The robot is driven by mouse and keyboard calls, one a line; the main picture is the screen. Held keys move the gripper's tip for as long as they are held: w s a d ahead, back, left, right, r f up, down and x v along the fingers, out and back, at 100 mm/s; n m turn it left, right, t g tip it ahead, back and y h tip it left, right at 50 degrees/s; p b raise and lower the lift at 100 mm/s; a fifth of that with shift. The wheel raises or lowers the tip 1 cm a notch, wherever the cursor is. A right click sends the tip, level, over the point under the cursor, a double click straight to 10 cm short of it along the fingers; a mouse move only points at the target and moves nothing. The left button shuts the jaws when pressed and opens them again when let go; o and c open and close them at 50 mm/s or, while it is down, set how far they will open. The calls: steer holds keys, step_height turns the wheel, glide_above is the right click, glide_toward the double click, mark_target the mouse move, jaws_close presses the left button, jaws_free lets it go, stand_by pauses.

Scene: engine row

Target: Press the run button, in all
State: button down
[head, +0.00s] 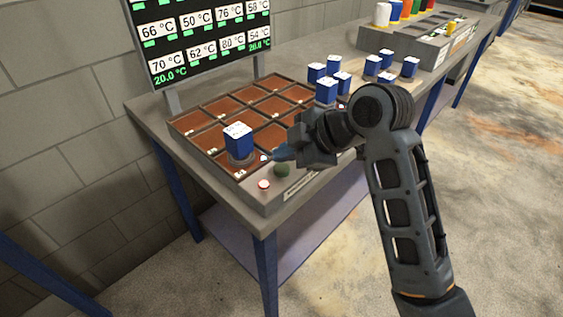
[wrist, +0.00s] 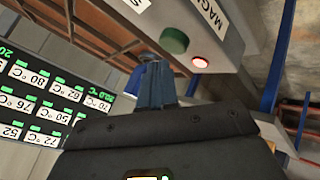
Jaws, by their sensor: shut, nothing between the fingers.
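A green dome button (head: 282,170) sits on the grey front panel of the tray. It also shows in the wrist view (wrist: 173,40). I cannot read which one is marked run. My gripper (head: 277,156) is shut and empty, its blue fingertips close to the green button, on the side toward the tray compartments. In the wrist view a gap shows between the fingertips (wrist: 151,62) and the green button. I see no contact.
A blue block (head: 238,141) with a white top stands in the near-left compartment of the brown tray (head: 222,106). Several similar blocks (head: 386,78) stand on the bench to the right. A temperature display (head: 205,42) stands behind. A rack with coloured cylinders (head: 420,38) is farther back.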

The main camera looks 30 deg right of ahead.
mark_target(286, 170)
steer(key=shift+r, duration=0.1)
step_height(286, 170, up, 5)
steer(key=p, duration=0.4)
stand_by(0.3)
stand_by(0.8)
